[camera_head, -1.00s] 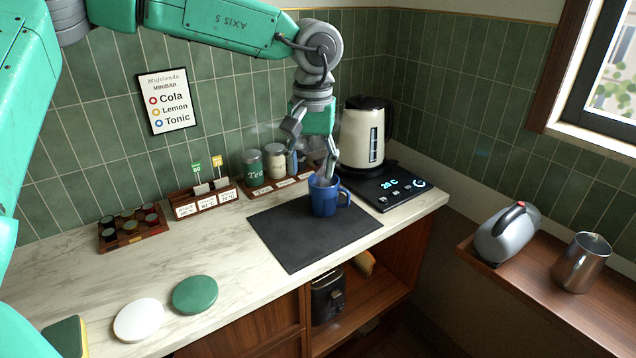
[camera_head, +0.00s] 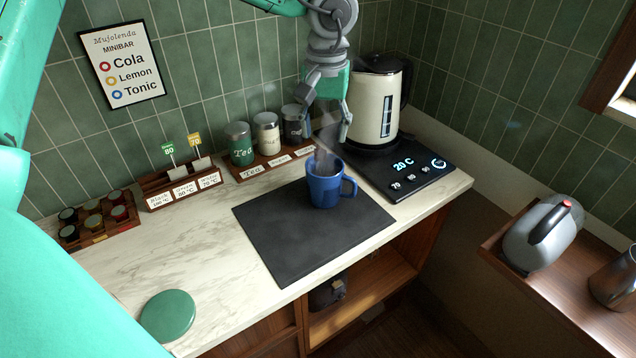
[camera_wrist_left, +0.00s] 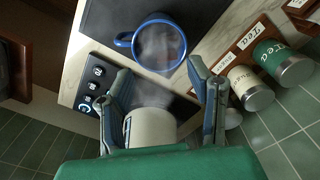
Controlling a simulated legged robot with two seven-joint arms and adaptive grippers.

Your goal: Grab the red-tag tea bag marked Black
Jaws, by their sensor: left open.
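The wooden tea-bag rack (camera_head: 181,184) stands against the wall, with Black, Green and White labels on its front. A green tag (camera_head: 168,149) and a yellow tag (camera_head: 194,140) stick up from it. I see no red tag or Black tea bag in either view; the place behind the Black label looks empty. My left gripper (camera_head: 326,128) is open and points down just above and behind the steaming blue mug (camera_head: 325,188). In the left wrist view no tea bag shows between its spread fingers (camera_wrist_left: 162,95), and the mug (camera_wrist_left: 158,44) lies beyond them.
The mug stands on a dark mat (camera_head: 285,235). A cream kettle (camera_head: 374,105) stands close to the gripper on a black control base (camera_head: 408,172). Labelled jars (camera_head: 267,134) stand behind the mug. A capsule tray (camera_head: 98,225) is at the left. Bare marble lies before the rack.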

